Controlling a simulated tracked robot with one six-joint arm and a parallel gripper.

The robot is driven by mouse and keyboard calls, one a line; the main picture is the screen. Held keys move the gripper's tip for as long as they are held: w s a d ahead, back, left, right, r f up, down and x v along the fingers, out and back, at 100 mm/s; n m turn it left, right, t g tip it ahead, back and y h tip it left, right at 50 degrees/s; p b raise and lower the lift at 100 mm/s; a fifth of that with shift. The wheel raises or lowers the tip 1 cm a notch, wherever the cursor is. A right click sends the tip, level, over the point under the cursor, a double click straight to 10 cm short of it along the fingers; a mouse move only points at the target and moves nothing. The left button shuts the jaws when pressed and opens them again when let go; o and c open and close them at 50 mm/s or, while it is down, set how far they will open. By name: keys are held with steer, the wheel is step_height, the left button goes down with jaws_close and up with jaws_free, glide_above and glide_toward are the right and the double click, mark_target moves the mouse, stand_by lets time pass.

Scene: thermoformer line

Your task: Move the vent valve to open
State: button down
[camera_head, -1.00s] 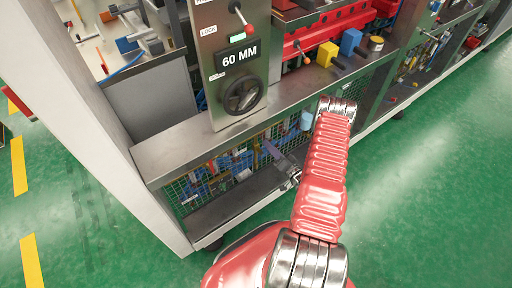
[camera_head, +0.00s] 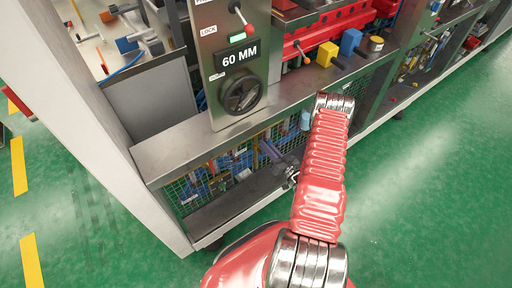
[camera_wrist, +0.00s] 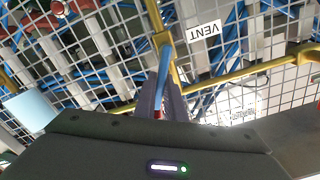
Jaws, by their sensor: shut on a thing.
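In the head view my gripper (camera_head: 268,150) reaches in at the mesh under the steel ledge. The valve is too small to make out there.
A panel with a black knob (camera_head: 242,95) and a 60 MM display (camera_head: 237,57) stands above the steel ledge (camera_head: 185,150). Yellow (camera_head: 327,54) and blue (camera_head: 350,42) blocks sit to its right. Pipes and blue hoses crowd behind the mesh. Green floor is clear at right.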

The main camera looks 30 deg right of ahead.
steer(key=shift+a+r+n, duration=0.2)
steer(key=shift+a+n, duration=0.15)
steer(key=shift+n, duration=0.65)
steer(key=a+n, duration=0.1)
steer(key=n, duration=0.2)
steer(key=shift+a+r, duration=0.1)
steer(key=shift+a, duration=0.05)
steer(key=c, duration=1.8)
jaws_free()
steer(key=shift+o, duration=0.2)
steer(key=shift+s, duration=0.15)
